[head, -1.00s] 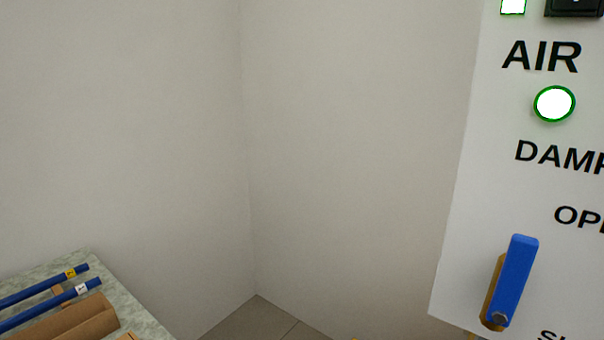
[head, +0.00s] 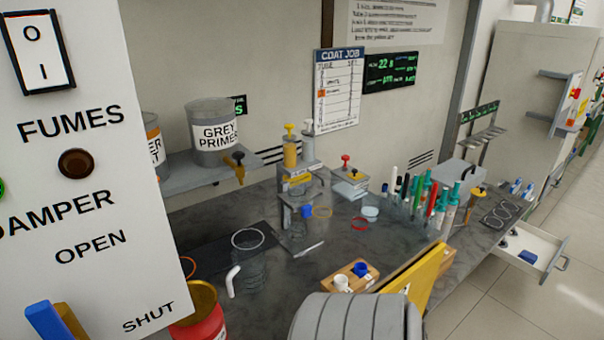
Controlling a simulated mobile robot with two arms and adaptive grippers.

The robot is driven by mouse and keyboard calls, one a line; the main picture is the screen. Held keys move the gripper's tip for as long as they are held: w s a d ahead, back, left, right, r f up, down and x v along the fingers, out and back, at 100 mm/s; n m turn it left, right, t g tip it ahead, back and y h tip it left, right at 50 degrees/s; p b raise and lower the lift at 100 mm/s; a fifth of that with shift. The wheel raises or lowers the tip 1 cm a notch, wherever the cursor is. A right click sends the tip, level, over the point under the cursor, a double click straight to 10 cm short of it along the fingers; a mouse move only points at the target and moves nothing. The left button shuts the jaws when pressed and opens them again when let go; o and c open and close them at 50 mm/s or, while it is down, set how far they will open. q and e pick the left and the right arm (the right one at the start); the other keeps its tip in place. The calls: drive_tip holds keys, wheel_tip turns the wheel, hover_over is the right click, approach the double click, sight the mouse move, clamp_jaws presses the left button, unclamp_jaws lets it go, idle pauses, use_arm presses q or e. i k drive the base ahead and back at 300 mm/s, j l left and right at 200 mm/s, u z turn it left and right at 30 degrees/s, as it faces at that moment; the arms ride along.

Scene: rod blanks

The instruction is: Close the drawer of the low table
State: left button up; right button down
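An open white drawer (head: 533,247) shows at the right side of the head view, past the right end of the dark workbench. It is pulled out over the tiled floor. A grey bar handle (head: 564,262) is on its front, and a blue object (head: 528,257) lies inside. The body the drawer slides from is mostly hidden behind the bench, so I cannot tell its full shape.
The dark workbench (head: 330,262) holds jars, pump bottles and several coloured markers. A white control panel (head: 95,210) fills the left. Tiled floor (head: 490,300) is clear at the lower right.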

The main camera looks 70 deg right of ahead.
sight(549, 247)
drive_tip(key=z, duration=1.45)
drive_tip(key=l+z, duration=0.25)
drive_tip(key=z, duration=0.2)
drive_tip(key=l+z, duration=0.3)
drive_tip(key=z, duration=0.15)
drive_tip(key=l+z, duration=0.3)
drive_tip(key=z, duration=0.15)
drive_tip(key=i+l+z, duration=0.15)
drive_tip(key=z, duration=0.3)
